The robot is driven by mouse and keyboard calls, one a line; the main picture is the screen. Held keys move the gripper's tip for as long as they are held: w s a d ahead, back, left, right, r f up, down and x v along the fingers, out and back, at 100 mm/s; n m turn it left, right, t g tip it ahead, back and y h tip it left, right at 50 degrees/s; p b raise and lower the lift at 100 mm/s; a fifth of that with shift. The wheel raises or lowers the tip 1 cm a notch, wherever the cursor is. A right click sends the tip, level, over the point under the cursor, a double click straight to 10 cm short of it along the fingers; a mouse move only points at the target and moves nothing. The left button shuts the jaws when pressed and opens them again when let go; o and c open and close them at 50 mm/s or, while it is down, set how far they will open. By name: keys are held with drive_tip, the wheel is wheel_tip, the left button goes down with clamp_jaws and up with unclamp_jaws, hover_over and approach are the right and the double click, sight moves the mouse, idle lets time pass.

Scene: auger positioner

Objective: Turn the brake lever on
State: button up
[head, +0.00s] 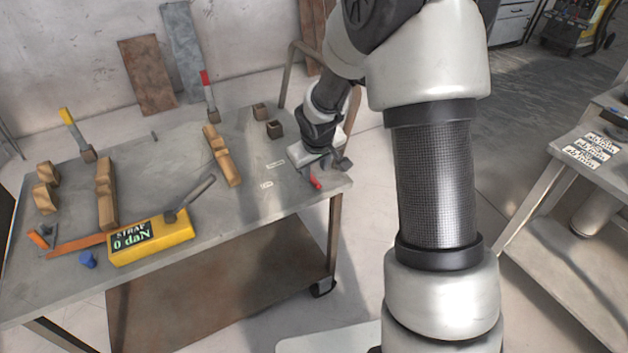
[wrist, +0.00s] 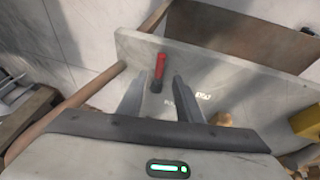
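A small lever with a red handle (head: 315,183) sits at the right end of the table top, by the edge; I take it to be the brake lever. In the wrist view the red handle (wrist: 160,66) shows between and beyond my fingertips, with a dark lower end. My gripper (head: 325,170) is just above that table corner in the head view and partly covers the lever's base. In the wrist view my gripper (wrist: 158,80) has its two fingers apart with nothing held. I cannot tell any contact with the lever. Two small white labels (head: 267,184) lie near it, too small to read.
The table (head: 255,207) also bears wooden V-blocks (head: 107,195), a yellow display box (head: 150,243) reading "STRAP 0 daN", and upright levers with yellow and red (head: 206,80) tips. A curved bar (head: 288,75) rises behind the table's right end. A second table (head: 560,160) stands right.

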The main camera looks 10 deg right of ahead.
sight(314, 180)
drive_tip(key=b+x, duration=0.1)
drive_tip(key=x, duration=0.5)
drive_tip(key=shift+w+f, duration=0.2)
drive_tip(key=shift+f, duration=0.1)
clamp_jaws()
